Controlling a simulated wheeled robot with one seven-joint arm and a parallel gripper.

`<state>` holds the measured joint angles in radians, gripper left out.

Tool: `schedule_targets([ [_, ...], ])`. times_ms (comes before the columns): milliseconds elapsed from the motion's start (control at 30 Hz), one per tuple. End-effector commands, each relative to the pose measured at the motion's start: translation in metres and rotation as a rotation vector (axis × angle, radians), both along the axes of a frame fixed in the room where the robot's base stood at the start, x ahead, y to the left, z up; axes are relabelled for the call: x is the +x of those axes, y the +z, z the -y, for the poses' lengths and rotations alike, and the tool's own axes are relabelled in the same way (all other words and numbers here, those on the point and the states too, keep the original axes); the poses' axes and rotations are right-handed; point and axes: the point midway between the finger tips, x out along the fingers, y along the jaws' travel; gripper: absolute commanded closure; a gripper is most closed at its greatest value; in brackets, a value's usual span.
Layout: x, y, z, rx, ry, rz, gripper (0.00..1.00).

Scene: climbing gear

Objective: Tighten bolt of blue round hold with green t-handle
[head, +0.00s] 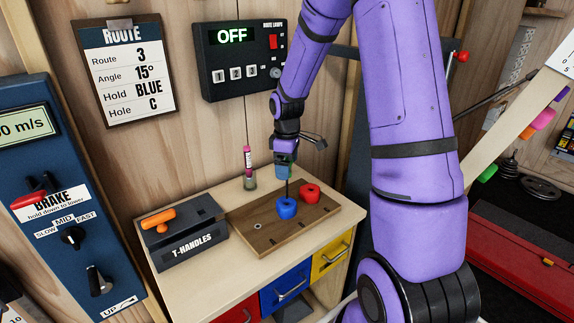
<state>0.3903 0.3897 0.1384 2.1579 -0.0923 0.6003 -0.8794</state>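The blue round hold (286,208) sits on a wooden board (258,240) on top of the cabinet. My gripper (286,172) is directly above it and points down. A green piece, seemingly the handle of the green t-handle (285,158), shows between the fingers, and a thin dark shaft runs down from it to the middle of the blue hold. The gripper looks shut on the handle. Whether the shaft tip is seated in the bolt is too small to tell, and the bolt itself is hidden.
A red hold (310,193) is close behind the blue one. The T-HANDLES box (187,243) with an orange t-handle (158,218) stands to the left. A pink marker (248,160) stands upright behind the board. The route card (126,72) reads Hold BLUE, Hole C.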

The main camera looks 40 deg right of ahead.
Motion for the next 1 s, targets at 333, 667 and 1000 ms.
schedule_targets([
  [333, 0.0000, -0.0001, 0.0011, 0.000, 0.420, 0.000, 0.35],
  [667, 0.0003, -0.0002, 0.0010, 0.001, 0.840, 0.001, 0.35],
  [1000, 0.0007, 0.0000, 0.0003, 0.000, 0.915, 0.001, 0.35],
])
